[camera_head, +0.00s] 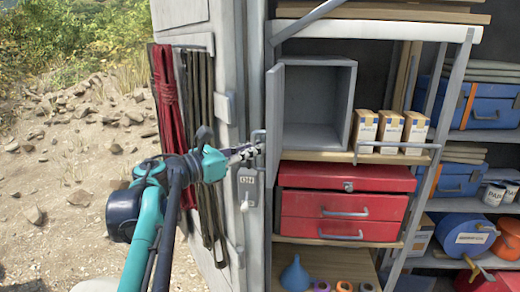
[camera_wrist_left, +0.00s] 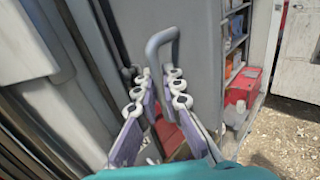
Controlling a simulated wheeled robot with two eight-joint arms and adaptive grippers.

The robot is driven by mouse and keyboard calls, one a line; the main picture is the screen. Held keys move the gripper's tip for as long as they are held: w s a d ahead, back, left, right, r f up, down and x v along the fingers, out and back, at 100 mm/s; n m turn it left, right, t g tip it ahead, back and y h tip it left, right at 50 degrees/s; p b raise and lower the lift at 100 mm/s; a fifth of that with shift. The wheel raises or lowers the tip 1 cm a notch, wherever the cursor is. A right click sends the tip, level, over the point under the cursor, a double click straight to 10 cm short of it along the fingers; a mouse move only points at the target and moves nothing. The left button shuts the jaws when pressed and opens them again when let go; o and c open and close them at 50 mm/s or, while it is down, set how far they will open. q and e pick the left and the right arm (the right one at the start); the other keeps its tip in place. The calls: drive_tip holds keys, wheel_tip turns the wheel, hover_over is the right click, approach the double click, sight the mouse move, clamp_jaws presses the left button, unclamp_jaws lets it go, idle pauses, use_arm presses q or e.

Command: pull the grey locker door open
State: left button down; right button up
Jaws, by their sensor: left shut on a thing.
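The grey locker (camera_head: 318,100) is a small open-fronted box on the upper shelf, and its inside looks empty. Its grey door (camera_head: 275,112) stands swung out at the box's left side, seen nearly edge-on. The door panel also shows in the left wrist view (camera_wrist_left: 200,75). My left gripper (camera_head: 255,150) is at the door's outer face, shut on the grey door handle (camera_wrist_left: 160,42). In the left wrist view its fingers (camera_wrist_left: 161,85) lie on both sides of the handle's lower part, and the handle's bend sticks out beyond them. My right gripper is in neither view.
Small cartons (camera_head: 390,130) stand right of the locker behind a rail. A red toolbox (camera_head: 345,205) sits on the shelf below. A grey cabinet side with a padlock-like tag (camera_head: 247,185) and red straps (camera_head: 167,120) is close to my left arm. Open dirt ground lies left.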

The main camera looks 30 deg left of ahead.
use_arm(q)
drive_tip(key=c, duration=1.9)
unclamp_jaws()
drive_tip(key=shift+w+a+r, duration=0.1)
drive_tip(key=shift+a+r, duration=0.25)
drive_tip(key=shift+a, duration=0.3)
drive_tip(key=shift+a+f, duration=0.3)
drive_tip(key=shift+a, duration=0.05)
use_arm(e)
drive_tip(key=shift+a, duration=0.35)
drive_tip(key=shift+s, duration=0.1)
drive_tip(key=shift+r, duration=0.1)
